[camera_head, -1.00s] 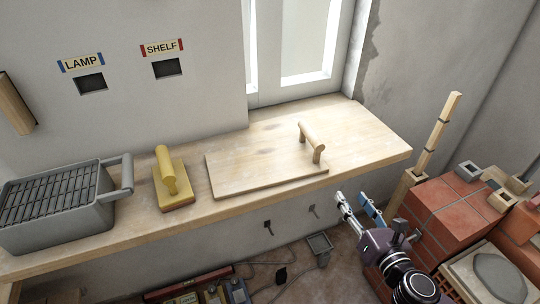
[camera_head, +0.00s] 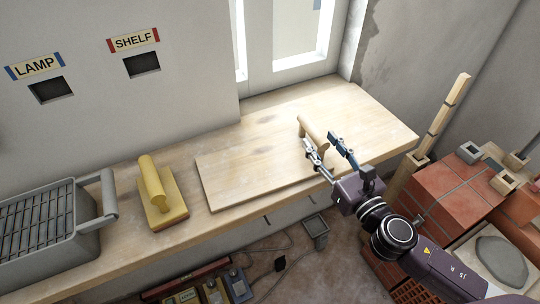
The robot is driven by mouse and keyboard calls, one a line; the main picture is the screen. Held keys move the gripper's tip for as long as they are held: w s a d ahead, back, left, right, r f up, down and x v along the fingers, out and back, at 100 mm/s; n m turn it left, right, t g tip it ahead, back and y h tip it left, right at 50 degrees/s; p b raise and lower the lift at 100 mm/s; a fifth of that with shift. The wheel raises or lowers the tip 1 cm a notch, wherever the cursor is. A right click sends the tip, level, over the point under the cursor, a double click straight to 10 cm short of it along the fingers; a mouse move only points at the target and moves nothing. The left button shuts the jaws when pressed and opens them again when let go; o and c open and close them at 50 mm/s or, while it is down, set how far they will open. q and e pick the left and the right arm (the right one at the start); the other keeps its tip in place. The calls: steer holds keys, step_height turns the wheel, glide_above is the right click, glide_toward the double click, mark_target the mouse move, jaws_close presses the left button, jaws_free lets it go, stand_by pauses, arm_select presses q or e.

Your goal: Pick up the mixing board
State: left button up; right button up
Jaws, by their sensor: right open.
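The mixing board (camera_head: 248,170) is a flat pale wooden board lying on the wooden shelf. Its round wooden handle (camera_head: 311,130) stands raised at its right end. My right gripper (camera_head: 324,142) is open at that handle, its two fingers pointing toward the window. One finger is to the left, near the handle's lower end, and the blue-tipped finger is to the right. The near end of the handle is partly hidden by the gripper, and I cannot tell whether they touch. My left gripper does not show.
A yellow float (camera_head: 160,196) and a grey bucket with a grille (camera_head: 52,226) stand on the shelf (camera_head: 380,134) to the left. Red bricks (camera_head: 448,196) and an upright wooden post (camera_head: 441,118) are at the right. The shelf is clear right of the handle.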

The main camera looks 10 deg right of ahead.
mark_target(315, 135)
steer(key=x, duration=0.2)
steer(key=p+x, duration=0.1)
steer(key=x, duration=0.1)
steer(key=shift+w+d+f, duration=0.15)
steer(key=shift+w+f, duration=0.1)
steer(key=shift+w+a+f, duration=0.2)
steer(key=shift+w, duration=0.35)
jaws_close()
steer(key=shift+r, duration=0.1)
